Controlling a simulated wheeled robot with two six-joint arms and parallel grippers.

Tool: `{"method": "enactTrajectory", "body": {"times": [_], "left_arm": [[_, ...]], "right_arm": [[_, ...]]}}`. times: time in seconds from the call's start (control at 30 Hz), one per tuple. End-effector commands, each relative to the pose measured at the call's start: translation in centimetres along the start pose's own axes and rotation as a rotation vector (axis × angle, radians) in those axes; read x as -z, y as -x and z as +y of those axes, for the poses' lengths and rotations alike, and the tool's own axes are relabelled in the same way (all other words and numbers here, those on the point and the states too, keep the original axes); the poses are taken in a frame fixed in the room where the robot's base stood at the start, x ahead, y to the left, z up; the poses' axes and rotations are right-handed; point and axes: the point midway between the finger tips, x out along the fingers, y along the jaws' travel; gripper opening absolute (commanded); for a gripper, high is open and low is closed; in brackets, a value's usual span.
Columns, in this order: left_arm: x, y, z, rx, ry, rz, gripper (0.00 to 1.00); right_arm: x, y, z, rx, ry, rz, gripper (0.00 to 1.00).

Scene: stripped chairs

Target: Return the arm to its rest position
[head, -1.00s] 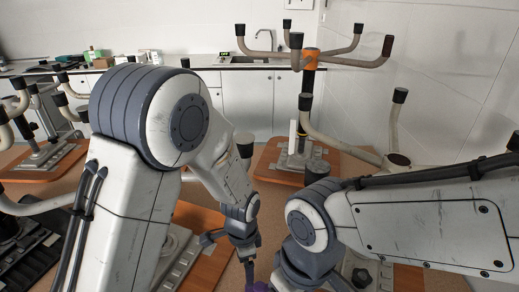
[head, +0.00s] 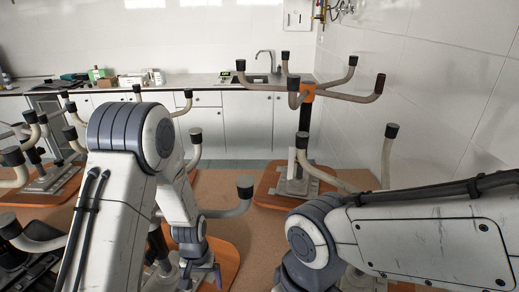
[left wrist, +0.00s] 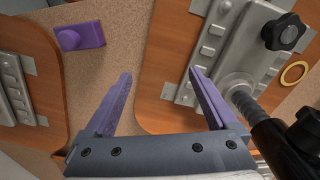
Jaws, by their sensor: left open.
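My left arm (head: 125,200) comes in from the left, bent at the elbow, with its forearm pointing down. My left gripper (head: 203,278) hangs low, near the bottom edge of the head view. In the left wrist view the left gripper (left wrist: 160,78) has its two purple fingers spread wide, with nothing between them. Below it are the brown floor and the edge of a wooden board (left wrist: 165,95). My right arm (head: 430,235) crosses the lower right of the head view; its gripper is hidden or out of frame.
A stripped chair base (head: 306,125) with upturned arms stands on a wooden board ahead; others crowd the left. In the left wrist view, a purple block (left wrist: 80,37), a black knob (left wrist: 283,32) and a gold ring (left wrist: 294,74) lie around the gripper. A counter (head: 225,86) lines the back.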

Motion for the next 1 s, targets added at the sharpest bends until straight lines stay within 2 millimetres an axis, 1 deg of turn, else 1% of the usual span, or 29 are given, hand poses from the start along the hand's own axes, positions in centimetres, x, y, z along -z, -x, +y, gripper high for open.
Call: {"method": "enactTrajectory", "body": {"times": [0.03, 0.23, 0.47, 0.6, 0.9, 0.93, 1.0], "left_arm": [[0.0, 0.3, 0.9, -0.002, -0.003, -0.003, 0.92], [-0.2, 0.0, 4.7, -0.008, -0.006, -0.005, 0.92], [-1.2, -0.6, 9.2, -0.008, -0.007, -0.006, 0.92], [-2.2, -1.1, 11.7, -0.003, -0.007, -0.006, 0.92], [-4.8, -2.0, 15.8, 0.013, -0.006, -0.001, 0.92], [-4.7, -3.3, 15.7, 0.011, -0.001, 0.001, 0.92], [-4.5, -4.4, 15.6, 0.010, 0.001, 0.002, 0.92]], "right_arm": [[0.1, 0.9, -0.1, 0.000, 0.001, 0.000, 0.92], [0.2, 3.0, -0.2, 0.000, 0.003, 0.000, 0.92], [0.3, 5.5, -0.4, 0.000, 0.005, 0.000, 0.92], [0.4, 7.0, -0.5, 0.000, 0.006, 0.000, 0.92], [0.5, 9.7, -0.7, 0.000, 0.008, 0.000, 0.92], [0.5, 8.4, -0.6, 0.000, 0.008, 0.001, 0.92], [0.4, 7.2, -0.5, 0.000, 0.006, 0.000, 0.92]]}}
